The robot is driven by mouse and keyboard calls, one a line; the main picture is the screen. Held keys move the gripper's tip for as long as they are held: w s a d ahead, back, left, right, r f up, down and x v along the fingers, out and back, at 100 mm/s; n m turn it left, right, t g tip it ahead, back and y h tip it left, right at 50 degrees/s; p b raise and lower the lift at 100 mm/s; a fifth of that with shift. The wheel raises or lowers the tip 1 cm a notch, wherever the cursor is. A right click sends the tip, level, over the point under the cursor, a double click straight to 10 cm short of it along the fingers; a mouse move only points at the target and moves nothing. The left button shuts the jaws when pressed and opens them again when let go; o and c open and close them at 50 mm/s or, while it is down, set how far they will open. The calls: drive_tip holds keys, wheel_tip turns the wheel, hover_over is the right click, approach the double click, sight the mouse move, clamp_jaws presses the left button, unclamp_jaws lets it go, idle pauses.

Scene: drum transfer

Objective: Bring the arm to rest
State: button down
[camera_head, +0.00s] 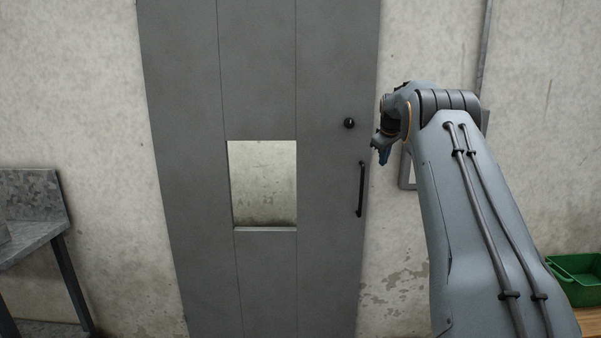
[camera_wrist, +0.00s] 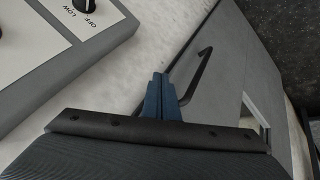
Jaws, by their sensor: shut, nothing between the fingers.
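My arm (camera_head: 480,230) rises on the right of the head view and bends at the top toward the door. My gripper (camera_head: 382,156) hangs at its end, just right of the grey door (camera_head: 260,80). In the wrist view my gripper (camera_wrist: 160,82) shows its blue fingers together, with nothing between them. The door's black bar handle (camera_head: 361,190) is below and left of the gripper in the head view. The handle also shows beyond the fingertips in the wrist view (camera_wrist: 196,78); I cannot tell the gap.
A grey control panel with a black knob (camera_wrist: 84,6) marked OFF and LOW is at the wrist view's upper left. A round black knob (camera_head: 349,123) sits on the door above the handle. A metal table (camera_head: 40,235) stands left, a green bin (camera_head: 580,285) right.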

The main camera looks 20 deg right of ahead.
drive_tip(key=s+a+f+m+g+y, duration=0.1)
drive_tip(key=s+a+f, duration=0.3)
drive_tip(key=s+a, duration=0.7)
drive_tip(key=s+a+f+m+g+y, duration=0.1)
drive_tip(key=s+a+f, duration=0.5)
drive_tip(key=a, duration=0.8)
drive_tip(key=s+a+f+g, duration=0.1)
drive_tip(key=s+a, duration=0.3)
drive_tip(key=s, duration=0.7)
drive_tip(key=s+a+f+m+g+b, duration=0.1)
drive_tip(key=s+a+f, duration=0.3)
drive_tip(key=s, duration=0.7)
drive_tip(key=s+a+f+m+g+y, duration=0.1)
drive_tip(key=s+a+f, duration=0.2)
drive_tip(key=s, duration=0.8)
drive_tip(key=a, duration=0.2)
drive_tip(key=shift+s+a+f, duration=0.25)
drive_tip(key=shift+a, duration=0.1)
